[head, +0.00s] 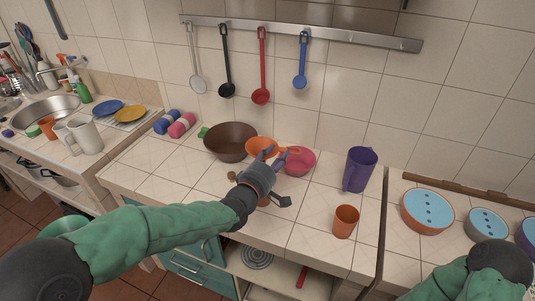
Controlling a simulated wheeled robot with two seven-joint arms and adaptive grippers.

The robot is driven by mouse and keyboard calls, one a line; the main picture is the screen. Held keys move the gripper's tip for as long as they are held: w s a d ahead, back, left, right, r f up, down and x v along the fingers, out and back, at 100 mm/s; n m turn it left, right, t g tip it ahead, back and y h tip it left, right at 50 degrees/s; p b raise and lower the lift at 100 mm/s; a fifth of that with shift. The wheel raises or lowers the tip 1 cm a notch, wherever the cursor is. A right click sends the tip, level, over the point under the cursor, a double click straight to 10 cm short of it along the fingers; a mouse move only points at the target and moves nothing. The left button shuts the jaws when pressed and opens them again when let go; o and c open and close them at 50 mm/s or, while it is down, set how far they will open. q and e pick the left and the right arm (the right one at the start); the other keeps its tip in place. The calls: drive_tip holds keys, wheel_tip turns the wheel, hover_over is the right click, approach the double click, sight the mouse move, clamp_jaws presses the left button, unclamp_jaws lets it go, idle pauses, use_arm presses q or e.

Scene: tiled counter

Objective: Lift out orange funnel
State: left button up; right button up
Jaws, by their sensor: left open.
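The orange funnel (259,147) sits on the tiled counter between a brown bowl and a pink bowl, with its wide round mouth showing. A narrow orange piece reaches right towards the pink bowl, partly behind my fingers. My left gripper (275,155) is open at the funnel's right side, its fingers overlapping the funnel's near right edge in the head view. I cannot tell whether the fingers touch it. The funnel's lower part is hidden. My right arm shows at the lower right, but its gripper is out of view.
The brown bowl (229,142) stands left of the funnel and the pink bowl (300,162) right of it. A purple pitcher (359,170) and an orange cup (344,222) stand further right. Ladles hang from a wall rail (320,36). Open counter lies in front.

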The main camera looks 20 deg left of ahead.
sight(283, 149)
use_arm(q)
drive_tip(key=shift+w+d+f, duration=0.1)
drive_tip(key=shift+w+d, duration=0.1)
drive_tip(key=shift+w, duration=0.95)
drive_tip(key=shift+w+d+f, duration=0.1)
drive_tip(key=shift+w+d, duration=0.05)
drive_tip(key=shift+w, duration=1)
clamp_jaws()
